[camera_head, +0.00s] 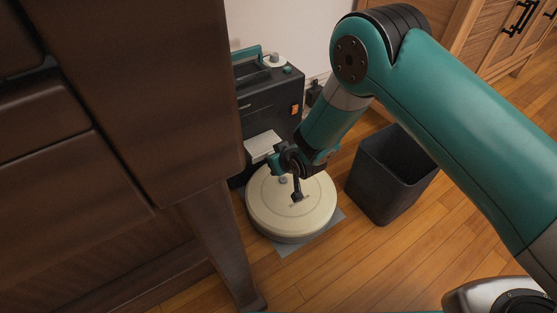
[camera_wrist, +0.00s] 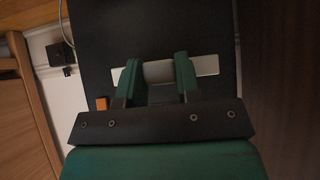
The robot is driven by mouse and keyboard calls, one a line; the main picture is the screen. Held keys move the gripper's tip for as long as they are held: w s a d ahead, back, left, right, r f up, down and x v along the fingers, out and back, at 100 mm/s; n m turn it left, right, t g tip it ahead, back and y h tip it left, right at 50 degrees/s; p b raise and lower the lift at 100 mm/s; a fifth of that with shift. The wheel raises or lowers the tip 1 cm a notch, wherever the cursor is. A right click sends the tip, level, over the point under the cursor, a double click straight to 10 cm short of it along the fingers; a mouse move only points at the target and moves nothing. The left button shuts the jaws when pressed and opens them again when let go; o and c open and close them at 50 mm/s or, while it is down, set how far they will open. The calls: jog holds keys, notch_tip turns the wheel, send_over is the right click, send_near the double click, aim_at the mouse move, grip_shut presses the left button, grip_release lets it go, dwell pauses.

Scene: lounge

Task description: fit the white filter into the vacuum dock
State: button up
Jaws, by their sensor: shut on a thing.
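The vacuum dock (camera_head: 262,98) is a dark upright box with a teal handle and an orange switch, standing against the wall. Its dark face (camera_wrist: 105,35) fills the middle of the wrist view. The white filter (camera_head: 263,144) shows as a pale flat piece at the dock's lower front. In the head view my gripper (camera_head: 274,160) partly hides the filter's near side. I cannot tell whether the filter sits inside the dock.
A round cream robot vacuum (camera_head: 265,215) lies on a grey mat (camera_head: 290,247) below my gripper. A black bin (camera_head: 390,175) stands to the right. A dark wooden cabinet (camera_head: 140,90) closes off the left. Wooden floor is clear in front.

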aim_at(263, 143)
jog(key=shift+w+a+b, duration=0.65)
jog(key=shift+w+a, duration=0.05)
jog(key=shift+w, duration=0.35)
jog(key=shift+w+a+b, duration=0.7)
jog(key=shift+w+a, duration=0.05)
jog(key=shift+w, duration=0.3)
jog(key=shift+w+a+b, duration=0.65)
jog(key=shift+w+a, duration=0.05)
jog(key=shift+w, duration=0.35)
dwell(0.6)
jog(key=o, duration=1)
jog(key=p+v, duration=0.4)
jog(key=shift+w+r, duration=0.1)
jog(key=shift+r, duration=0.05)
jog(key=shift+p+v, duration=1)
jog(key=shift+p, duration=0.25)
